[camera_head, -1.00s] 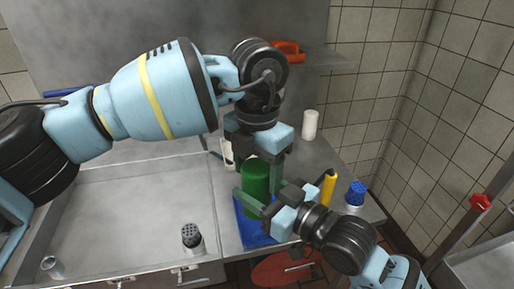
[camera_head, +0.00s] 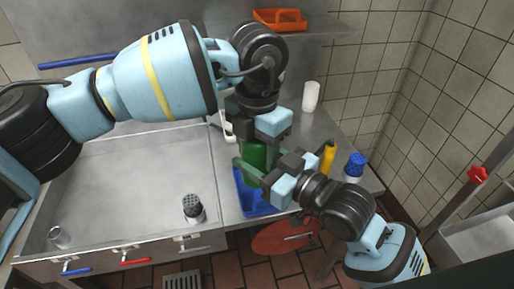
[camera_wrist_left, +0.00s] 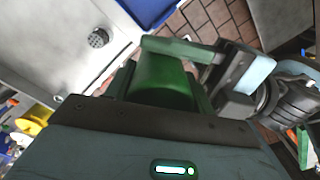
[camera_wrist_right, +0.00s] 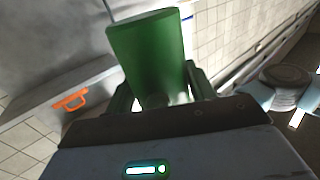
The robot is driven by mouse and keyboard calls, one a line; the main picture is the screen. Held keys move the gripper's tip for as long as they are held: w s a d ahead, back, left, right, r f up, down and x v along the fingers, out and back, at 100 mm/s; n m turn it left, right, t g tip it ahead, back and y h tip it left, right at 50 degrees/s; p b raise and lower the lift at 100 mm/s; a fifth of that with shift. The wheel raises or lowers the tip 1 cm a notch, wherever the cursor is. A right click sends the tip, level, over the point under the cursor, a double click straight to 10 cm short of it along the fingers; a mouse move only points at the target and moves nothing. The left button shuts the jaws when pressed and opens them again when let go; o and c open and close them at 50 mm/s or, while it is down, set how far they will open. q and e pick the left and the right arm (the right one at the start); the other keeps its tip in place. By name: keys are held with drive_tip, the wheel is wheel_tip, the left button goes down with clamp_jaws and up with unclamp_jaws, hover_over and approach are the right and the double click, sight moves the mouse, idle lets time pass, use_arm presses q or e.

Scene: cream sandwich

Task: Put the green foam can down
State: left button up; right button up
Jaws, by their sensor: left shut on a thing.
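The green foam can (camera_head: 254,160) is held by my left gripper (camera_head: 257,140), which comes down on it from above in the head view. The can is over or close behind the blue tray (camera_head: 246,198); I cannot tell whether it touches anything below. The can fills the middle of the left wrist view (camera_wrist_left: 163,78) and of the right wrist view (camera_wrist_right: 150,52). My right gripper (camera_head: 274,168) reaches in from the front right. Its fingers are spread apart by the can's lower part, and it partly hides the can.
A yellow bottle (camera_head: 328,158) and a blue-topped shaker (camera_head: 354,166) stand right of my right gripper. A white cylinder (camera_head: 311,96) stands behind. A dark-topped shaker (camera_head: 193,207) stands on the left metal surface, which is mostly clear. An orange tray (camera_head: 280,20) is on the shelf.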

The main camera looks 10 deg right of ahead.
drive_tip(key=o, duration=0.5)
drive_tip(key=shift+v, duration=3.8)
drive_tip(key=shift+f, duration=0.1)
drive_tip(key=d+f+m+h, duration=0.2)
drive_tip(key=d+f+h, duration=0.1)
drive_tip(key=f, duration=0.7)
drive_tip(key=d+f+m+h, duration=0.2)
drive_tip(key=d+f+h, duration=0.1)
drive_tip(key=f, duration=0.7)
drive_tip(key=s+d+f+g+h, duration=0.1)
drive_tip(key=s+f, duration=0.4)
drive_tip(key=f, duration=0.1)
drive_tip(key=s+d+f+m+g+h, duration=0.1)
drive_tip(key=s+f, duration=0.4)
drive_tip(key=f, duration=0.1)
drive_tip(key=s+d+f+g+h, duration=0.1)
drive_tip(key=s+f+g, duration=0.1)
drive_tip(key=s+f, duration=0.3)
drive_tip(key=shift+d+f+m+h, duration=0.1)
drive_tip(key=shift+f+m+h, duration=0.3)
drive_tip(key=shift+f, duration=0.05)
